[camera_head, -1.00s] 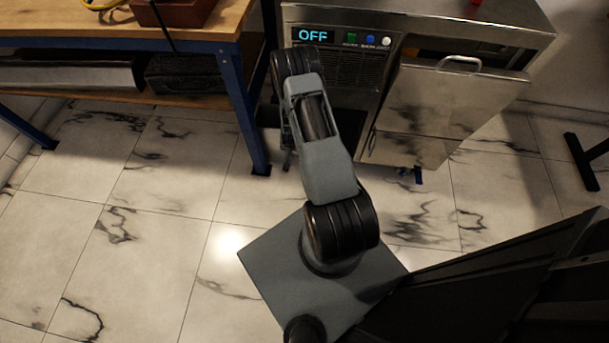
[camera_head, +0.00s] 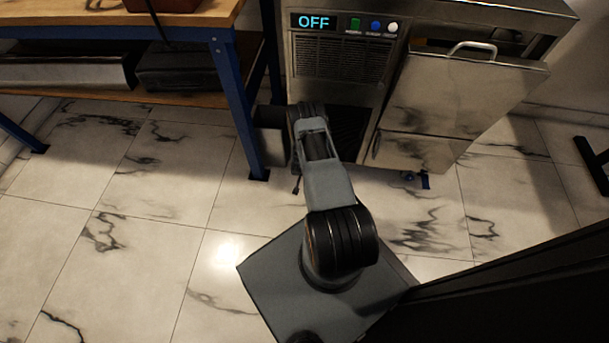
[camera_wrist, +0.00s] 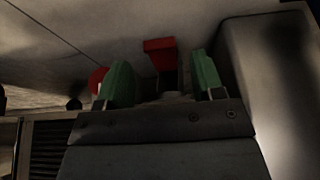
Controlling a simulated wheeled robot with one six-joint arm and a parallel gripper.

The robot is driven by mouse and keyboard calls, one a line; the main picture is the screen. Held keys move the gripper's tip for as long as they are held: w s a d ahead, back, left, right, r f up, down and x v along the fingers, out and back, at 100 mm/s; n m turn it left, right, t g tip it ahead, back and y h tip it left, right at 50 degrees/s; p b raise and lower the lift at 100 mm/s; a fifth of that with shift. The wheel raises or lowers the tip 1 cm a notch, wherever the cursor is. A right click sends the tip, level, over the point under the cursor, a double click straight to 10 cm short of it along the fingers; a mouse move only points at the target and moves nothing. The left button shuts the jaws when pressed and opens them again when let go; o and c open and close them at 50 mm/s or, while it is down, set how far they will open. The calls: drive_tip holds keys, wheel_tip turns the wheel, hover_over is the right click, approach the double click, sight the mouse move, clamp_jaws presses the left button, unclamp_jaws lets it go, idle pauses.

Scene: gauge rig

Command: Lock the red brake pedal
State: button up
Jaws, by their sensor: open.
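In the wrist view, a red block-like piece (camera_wrist: 160,53), which looks like the brake pedal, shows between and just beyond the fingertips of my gripper (camera_wrist: 162,76). My gripper has two green fingers, set apart, with a visible gap on each side of the red piece. I cannot tell whether either finger touches it. A second red, rounded part (camera_wrist: 97,80) shows partly behind the left finger. In the head view my arm reaches down to the foot of the steel machine (camera_head: 428,100). My gripper and the red pedal are hidden there.
The machine's display (camera_head: 313,21) reads OFF. A caster with a blue piece (camera_head: 424,181) shows under its right side. A blue-legged workbench (camera_head: 235,110) stands close left of my arm. Marble floor (camera_head: 150,230) is clear in front.

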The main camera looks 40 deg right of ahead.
drive_tip(key=shift+b+x, duration=0.5)
drive_tip(key=shift+x, duration=0.8)
drive_tip(key=shift+c, duration=0.3)
clamp_jaws()
